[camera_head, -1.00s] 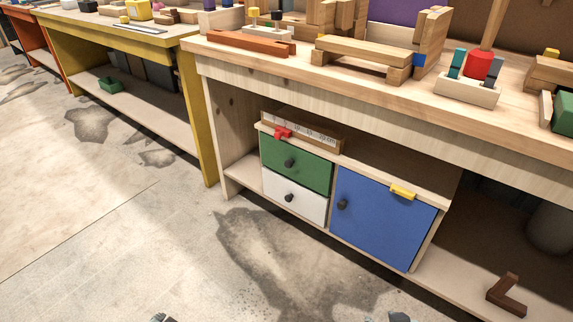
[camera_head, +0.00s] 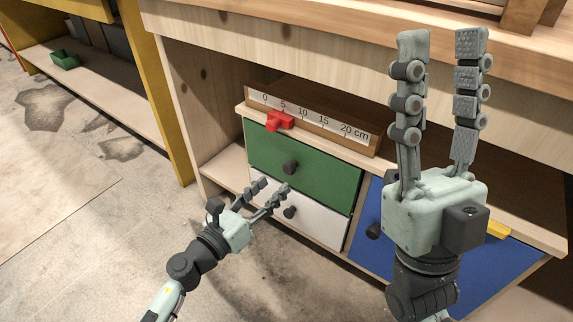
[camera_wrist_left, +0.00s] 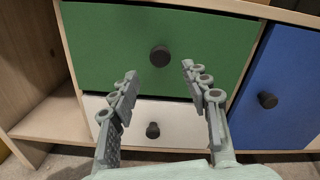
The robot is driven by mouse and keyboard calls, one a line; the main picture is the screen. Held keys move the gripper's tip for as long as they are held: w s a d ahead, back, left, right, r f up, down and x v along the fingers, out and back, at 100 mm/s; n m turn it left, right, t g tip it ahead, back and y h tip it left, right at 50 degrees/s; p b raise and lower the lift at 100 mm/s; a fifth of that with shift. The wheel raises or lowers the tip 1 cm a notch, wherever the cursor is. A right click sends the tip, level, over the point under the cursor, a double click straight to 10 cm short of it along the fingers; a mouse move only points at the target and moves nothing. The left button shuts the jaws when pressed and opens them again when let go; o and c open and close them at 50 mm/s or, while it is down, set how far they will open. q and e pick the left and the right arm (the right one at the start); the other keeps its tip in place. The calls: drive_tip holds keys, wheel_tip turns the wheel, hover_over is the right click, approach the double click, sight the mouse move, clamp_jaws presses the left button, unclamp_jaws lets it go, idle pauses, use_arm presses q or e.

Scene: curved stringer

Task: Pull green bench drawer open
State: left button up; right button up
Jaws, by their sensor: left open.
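The green drawer (camera_head: 322,180) is shut in the small cabinet under the bench, above a white drawer (camera_head: 322,222). Its dark round knob (camera_head: 290,167) shows in the middle of its front. My left gripper (camera_head: 273,186) is open and empty, in front of the drawers and a little below the green knob. In the left wrist view the green drawer (camera_wrist_left: 110,50) fills the upper part, and its knob (camera_wrist_left: 160,56) lies beyond and between the open fingertips (camera_wrist_left: 158,72). My right gripper (camera_head: 440,45) is open and empty, pointing up in front of the bench.
A blue door (camera_head: 365,222) with a dark knob is right of the drawers. A wooden ruler block (camera_head: 330,125) with a red slider (camera_head: 281,121) lies on the cabinet top. The bench top overhangs above. Open floor (camera_head: 90,240) lies to the left.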

sight(287, 172)
use_arm(q)
drive_tip(key=x, duration=0.7)
drive_tip(key=shift+d+r, duration=0.1)
drive_tip(key=shift+c, duration=0.2)
clamp_jaws()
